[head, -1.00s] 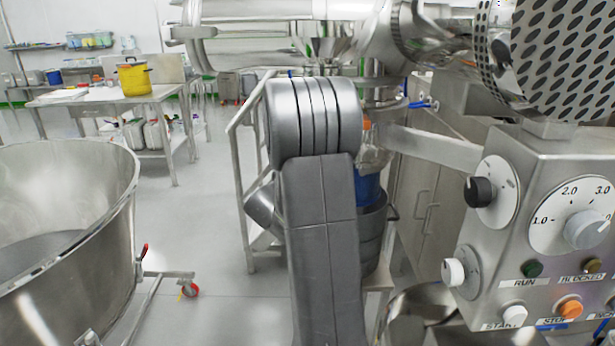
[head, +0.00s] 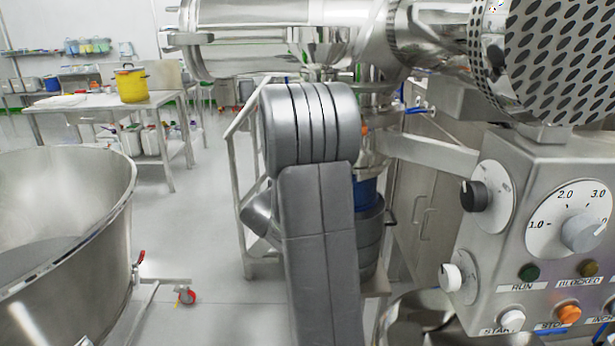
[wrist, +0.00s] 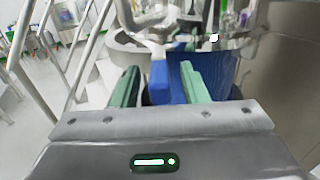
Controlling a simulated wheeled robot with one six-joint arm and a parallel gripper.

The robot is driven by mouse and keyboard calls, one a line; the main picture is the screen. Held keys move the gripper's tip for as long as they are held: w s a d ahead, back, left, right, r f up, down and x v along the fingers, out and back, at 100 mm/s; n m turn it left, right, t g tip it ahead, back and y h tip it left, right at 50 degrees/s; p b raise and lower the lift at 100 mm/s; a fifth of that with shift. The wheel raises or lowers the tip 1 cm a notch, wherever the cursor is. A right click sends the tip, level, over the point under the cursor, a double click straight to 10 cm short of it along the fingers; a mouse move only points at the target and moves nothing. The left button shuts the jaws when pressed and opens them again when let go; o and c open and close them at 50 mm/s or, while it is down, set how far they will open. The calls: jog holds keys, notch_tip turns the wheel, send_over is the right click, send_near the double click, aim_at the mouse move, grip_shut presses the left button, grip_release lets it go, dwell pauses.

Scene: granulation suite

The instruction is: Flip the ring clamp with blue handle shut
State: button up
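My gripper (wrist: 160,88) shows in the wrist view with its two green fingers apart. In the head view my own arm hides it. A blue block (wrist: 158,76) shows between the fingers, beside a wider blue surface (wrist: 205,72); I cannot tell whether the block is the clamp's handle or whether a finger touches it. In the head view a small blue piece (head: 417,105) shows right of the steel column, too small to identify as the handle. No ring clamp can be made out clearly.
A control panel (head: 540,230) and perforated drum (head: 560,60) stand close on the right. A large steel bowl (head: 70,210) on casters is at left. A railing (head: 243,190) and blue container (head: 366,192) are by my arm. Floor (head: 200,225) is clear between.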

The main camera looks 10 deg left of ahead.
jog(key=b+v, duration=0.1)
jog(key=v, duration=1.2)
jog(key=shift+c, duration=0.2)
